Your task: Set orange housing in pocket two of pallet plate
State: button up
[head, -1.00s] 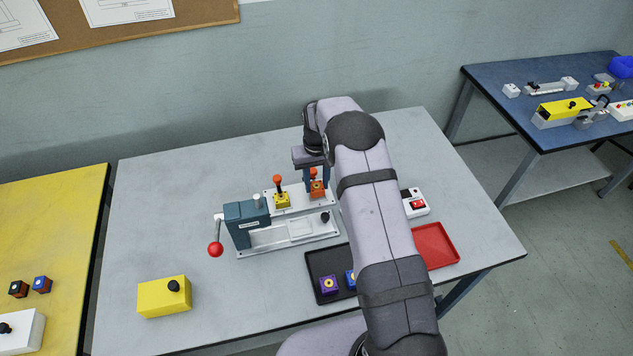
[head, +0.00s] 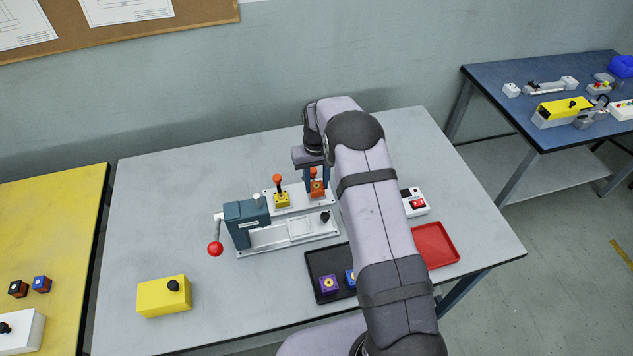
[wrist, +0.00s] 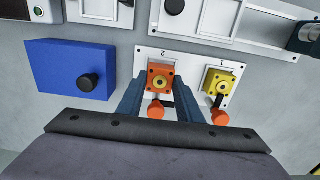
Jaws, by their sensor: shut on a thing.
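The orange housing (head: 317,188) is held between the fingers of my gripper (head: 316,177) at the right end of the white pallet plate (head: 299,195). In the wrist view, my gripper (wrist: 160,90) has a finger on each side of the orange housing (wrist: 160,78), which is over or in the spot marked 2. I cannot tell whether its base is fully down in the pocket. The yellow housing (wrist: 218,80) sits at pocket one, beside it.
The teal clamp fixture (head: 246,222) with a red-ball lever stands in front of the plate. A blue box with a black knob (wrist: 68,68) lies near the plate. A black tray (head: 322,262) with housings and a red tray (head: 437,245) are at the front right.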

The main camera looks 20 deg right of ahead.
aim_at(317, 186)
jog(key=shift+f+b, duration=0.45)
jog(key=shift+f, duration=0.15)
dwell(0.8)
dwell(0.4)
jog(key=o, duration=1.4)
jog(key=shift+r+p, duration=2.65)
jog(key=shift+r, duration=1.35)
jog(key=shift+r, duration=0.1)
